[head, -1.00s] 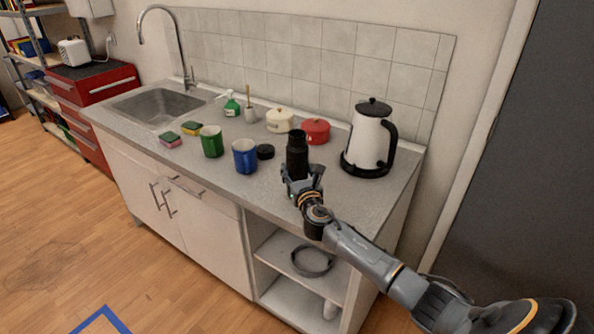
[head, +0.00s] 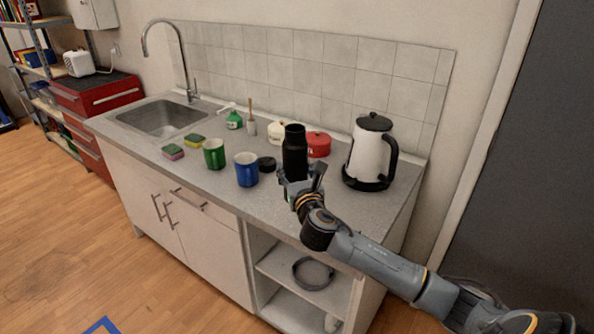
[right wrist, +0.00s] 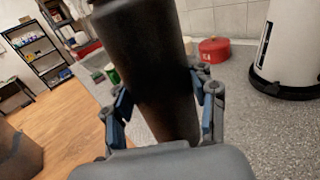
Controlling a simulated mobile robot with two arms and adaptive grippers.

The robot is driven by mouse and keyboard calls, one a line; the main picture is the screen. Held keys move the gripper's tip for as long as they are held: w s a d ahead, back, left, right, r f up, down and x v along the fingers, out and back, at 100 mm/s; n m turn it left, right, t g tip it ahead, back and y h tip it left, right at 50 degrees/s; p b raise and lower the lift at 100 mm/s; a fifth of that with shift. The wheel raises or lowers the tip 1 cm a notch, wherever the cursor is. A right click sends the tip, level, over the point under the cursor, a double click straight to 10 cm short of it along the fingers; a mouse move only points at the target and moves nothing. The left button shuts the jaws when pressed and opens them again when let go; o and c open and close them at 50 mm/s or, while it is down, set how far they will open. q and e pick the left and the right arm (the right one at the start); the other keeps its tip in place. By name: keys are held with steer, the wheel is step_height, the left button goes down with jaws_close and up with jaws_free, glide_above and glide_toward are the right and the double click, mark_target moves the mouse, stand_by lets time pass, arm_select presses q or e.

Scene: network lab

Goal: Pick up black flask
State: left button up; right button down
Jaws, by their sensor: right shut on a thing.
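The black flask (head: 294,152) is upright in my right gripper (head: 301,184), above the right part of the counter. The gripper is shut on its lower part and hides its base in the head view. In the right wrist view the flask (right wrist: 150,65) fills the middle, between the two blue-padded fingers of the gripper (right wrist: 165,103). Its top runs out of that picture. My left gripper is not in view.
A white kettle (head: 367,150) stands close to the right. A blue mug (head: 246,171), a black disc-shaped item (head: 267,164), a red pot (head: 318,145) and a cream pot (head: 276,131) are nearby. A green mug (head: 214,155) is further left. The counter's front right is clear.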

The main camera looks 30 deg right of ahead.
mark_target(286, 162)
steer(key=shift+s+a+r+b, duration=0.1)
steer(key=shift+s+a+r, duration=0.5)
steer(key=shift+s+a, duration=0.3)
steer(key=shift+s+a+r+b, duration=0.15)
steer(key=shift+s+a+r, duration=0.45)
steer(key=shift+s, duration=0.35)
steer(key=shift+s+a+r+b, duration=0.1)
steer(key=shift+s+a+r, duration=0.45)
steer(key=shift+s+a, duration=0.35)
steer(key=shift+s, duration=0.1)
